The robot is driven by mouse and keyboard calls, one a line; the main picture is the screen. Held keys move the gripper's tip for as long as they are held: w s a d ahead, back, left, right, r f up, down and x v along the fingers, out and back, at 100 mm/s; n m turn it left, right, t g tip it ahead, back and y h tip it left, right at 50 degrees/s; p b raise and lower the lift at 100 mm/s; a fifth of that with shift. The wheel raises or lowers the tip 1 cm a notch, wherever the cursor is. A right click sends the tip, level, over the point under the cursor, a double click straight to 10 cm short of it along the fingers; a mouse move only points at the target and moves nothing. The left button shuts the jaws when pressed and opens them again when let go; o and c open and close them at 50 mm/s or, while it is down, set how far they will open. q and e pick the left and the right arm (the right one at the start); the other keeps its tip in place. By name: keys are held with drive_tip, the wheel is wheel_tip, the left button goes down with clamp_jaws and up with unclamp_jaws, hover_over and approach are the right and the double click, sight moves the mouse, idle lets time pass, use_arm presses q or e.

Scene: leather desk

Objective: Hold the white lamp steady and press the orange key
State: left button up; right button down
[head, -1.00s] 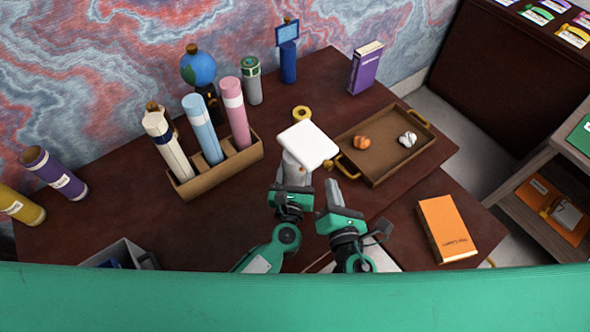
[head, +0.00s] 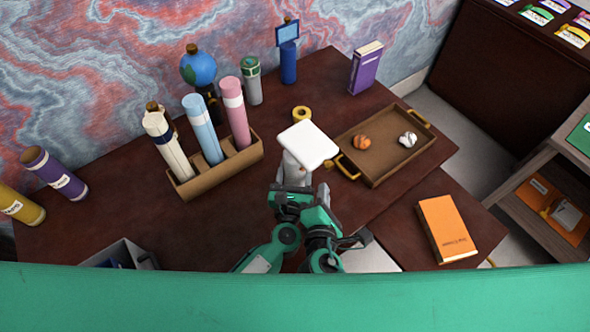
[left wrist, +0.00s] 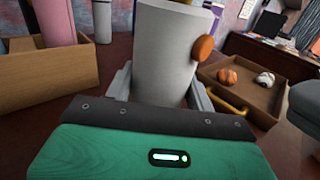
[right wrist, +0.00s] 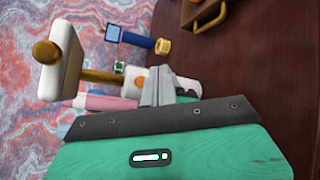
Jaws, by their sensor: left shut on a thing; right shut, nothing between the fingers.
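The white lamp (head: 308,145) stands upright near the middle of the desk, with a square white head and a pale cylindrical body (left wrist: 165,50). The round orange key (left wrist: 203,49) is on the side of that body; a bit of orange also shows in the right wrist view (right wrist: 140,82). My left gripper (left wrist: 160,88) is shut on the lamp body, one finger on each side. My right gripper (right wrist: 156,74) is shut and empty, its fingertips close by the lamp body near the key. I cannot tell whether they touch it.
A wooden tray (head: 375,178) with an orange and a white small object lies to the right. A holder (head: 215,178) with several tubes stands to the left. An orange box (head: 446,230) lies at the front right. A gold ring (head: 302,113) is behind the lamp.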

sight(295, 164)
drive_tip(key=shift+w+a, duration=1.3)
drive_tip(key=shift+w, duration=0.3)
drive_tip(key=shift+w, duration=0.1)
idle(0.8)
drive_tip(key=shift+w+a, duration=0.25)
drive_tip(key=shift+w+a, duration=0.2)
drive_tip(key=shift+w, duration=0.05)
idle(0.6)
drive_tip(key=shift+w+a, duration=0.2)
drive_tip(key=shift+a, duration=0.15)
idle(0.5)
drive_tip(key=shift+s, duration=0.1)
drive_tip(key=shift+s+d, duration=0.6)
drive_tip(key=shift+s, duration=0.15)
drive_tip(key=shift+d, duration=0.1)
